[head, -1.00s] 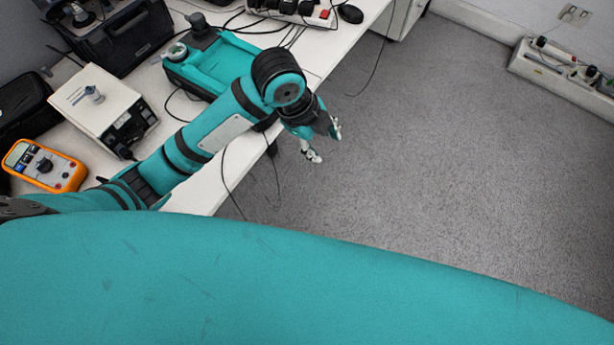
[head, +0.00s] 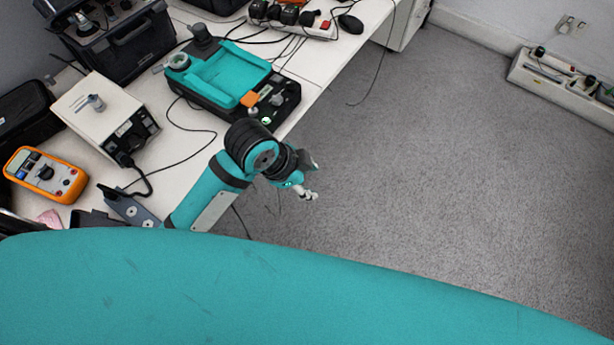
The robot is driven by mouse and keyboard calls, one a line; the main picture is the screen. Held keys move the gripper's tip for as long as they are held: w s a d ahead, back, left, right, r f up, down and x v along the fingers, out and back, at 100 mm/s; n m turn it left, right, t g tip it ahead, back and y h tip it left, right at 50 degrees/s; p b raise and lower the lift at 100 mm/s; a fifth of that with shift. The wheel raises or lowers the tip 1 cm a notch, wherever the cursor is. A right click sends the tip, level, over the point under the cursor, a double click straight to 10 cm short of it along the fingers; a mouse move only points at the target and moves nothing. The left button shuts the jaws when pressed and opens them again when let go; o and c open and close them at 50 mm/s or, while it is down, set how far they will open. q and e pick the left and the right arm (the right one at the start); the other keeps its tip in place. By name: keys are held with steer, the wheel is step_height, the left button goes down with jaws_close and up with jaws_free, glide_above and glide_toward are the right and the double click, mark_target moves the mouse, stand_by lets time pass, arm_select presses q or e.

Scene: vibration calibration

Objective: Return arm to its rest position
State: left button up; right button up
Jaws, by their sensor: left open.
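My left arm comes in at the lower left, partly hidden behind my own teal body. Its gripper (head: 312,180) hangs past the table's front edge, over the carpet. The gripper is open, with nothing seen between its fingers. My right arm and its gripper are out of view.
The white table (head: 318,62) holds a teal and black device (head: 232,78), a cream box (head: 97,107), an orange multimeter (head: 45,174), a black case (head: 117,38) and a power strip (head: 290,19). Cables hang over its edge.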

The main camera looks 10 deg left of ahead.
arm_select(q)
steer(key=s+a+f+n+y, duration=0.1)
steer(key=a+f+n, duration=0.2)
steer(key=f, duration=0.6)
steer(key=s+a+f+n+y, duration=0.1)
steer(key=a+f+n, duration=0.15)
steer(key=f, duration=0.75)
steer(key=s+a+f+n, duration=0.1)
steer(key=a+f+n, duration=0.15)
steer(key=f, duration=0.65)
steer(key=s+a+f+n, duration=0.1)
steer(key=s+a+f, duration=0.1)
steer(key=s+f, duration=0.3)
steer(key=s+a+f+n+g+y, duration=0.1)
steer(key=s+a+f, duration=0.2)
steer(key=s, duration=0.9)
steer(key=s+a+f+n+g+y, duration=0.1)
steer(key=s+a+f, duration=0.1)
steer(key=s+f, duration=0.6)
steer(key=shift+s+a+f, duration=0.2)
steer(key=shift+s+f, duration=0.2)
steer(key=shift+s, duration=0.45)
